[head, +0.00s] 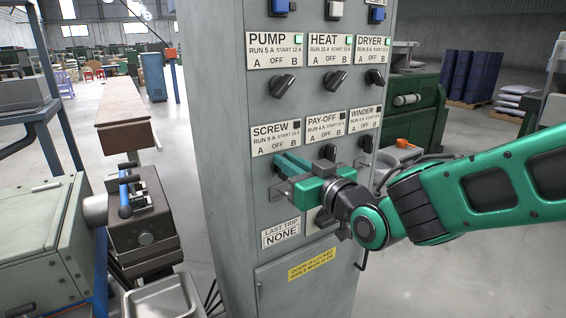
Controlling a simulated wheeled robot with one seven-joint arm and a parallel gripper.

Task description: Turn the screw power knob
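The grey control cabinet (232,215) stands in the middle of the head view. Its SCREW label (275,138) reads A, OFF, B and has a dark indicator square at its upper right. My gripper (282,167) is at the panel just below this label, reaching in from the right. Its green fingers cover most of the screw knob's place; only a dark bit shows by the fingertips. I cannot tell the knob's angle, whether the fingers touch it, or how far apart they are.
The black pay-off knob (328,152) and winder knob (367,143) sit close to the right, near my gripper. The pump knob (280,85), heat knob (335,80) and dryer knob (375,77) are above, under green-lit labels. A machine with a blue handle (124,190) stands left.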

